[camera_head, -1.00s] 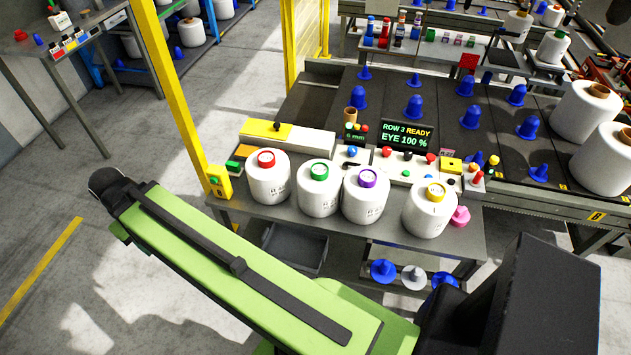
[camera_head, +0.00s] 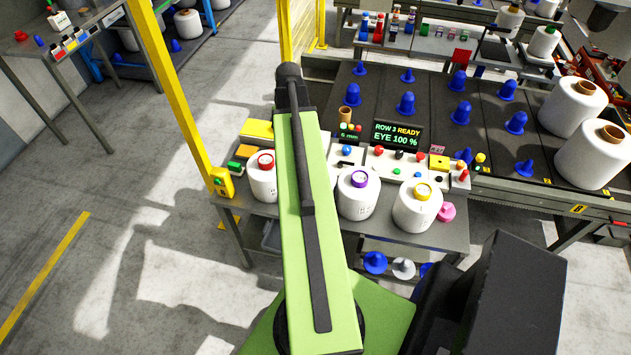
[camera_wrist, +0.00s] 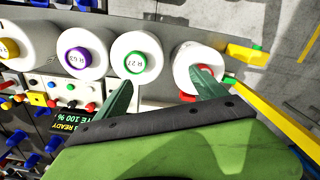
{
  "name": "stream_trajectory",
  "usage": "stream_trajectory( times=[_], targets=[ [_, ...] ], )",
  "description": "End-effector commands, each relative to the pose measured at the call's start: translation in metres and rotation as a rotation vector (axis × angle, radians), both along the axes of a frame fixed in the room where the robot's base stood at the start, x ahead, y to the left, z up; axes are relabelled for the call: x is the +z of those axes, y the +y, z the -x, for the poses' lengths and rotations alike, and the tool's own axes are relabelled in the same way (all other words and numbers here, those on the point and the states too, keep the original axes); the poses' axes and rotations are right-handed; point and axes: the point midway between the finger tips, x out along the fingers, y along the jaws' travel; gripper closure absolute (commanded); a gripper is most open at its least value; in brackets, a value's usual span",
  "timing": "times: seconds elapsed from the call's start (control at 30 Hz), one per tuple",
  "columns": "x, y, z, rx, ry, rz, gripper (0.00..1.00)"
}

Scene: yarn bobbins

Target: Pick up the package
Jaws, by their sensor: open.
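The packages are white yarn bobbins with coloured tube ends, standing upright in a row on a table. The head view shows the red-ended bobbin (camera_head: 262,184), the purple-ended bobbin (camera_head: 355,203) and the yellow-ended bobbin (camera_head: 415,213). My arm hides the green-ended bobbin there; it shows in the wrist view (camera_wrist: 135,42), between the purple-ended (camera_wrist: 78,37) and red-ended (camera_wrist: 182,66) ones. My gripper (camera_wrist: 163,88) is open and empty. Its left finger overlaps the green-ended bobbin's edge in the picture, its right finger the red-ended bobbin. I cannot tell whether either touches.
Behind the row are control boxes and a display reading "ROW 3 READY" (camera_head: 397,134). A dark conveyor (camera_head: 430,115) with blue pegs and large bobbins lies beyond. A yellow post (camera_head: 165,90) stands left of the table (camera_head: 440,238).

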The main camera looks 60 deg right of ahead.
Motion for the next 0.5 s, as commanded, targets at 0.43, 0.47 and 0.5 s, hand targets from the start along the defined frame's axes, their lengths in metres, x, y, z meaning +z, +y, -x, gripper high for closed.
stream_trajectory(
  times=[0.43,0.47,0.5],
  targets=[
    [0.006,-0.052,0.059,-0.135,0.000,0.000,0.19],
    [0.003,-0.052,0.059,-0.135,0.000,0.000,0.19],
    [-0.004,-0.052,0.059,-0.134,0.000,0.000,0.19]
  ],
)
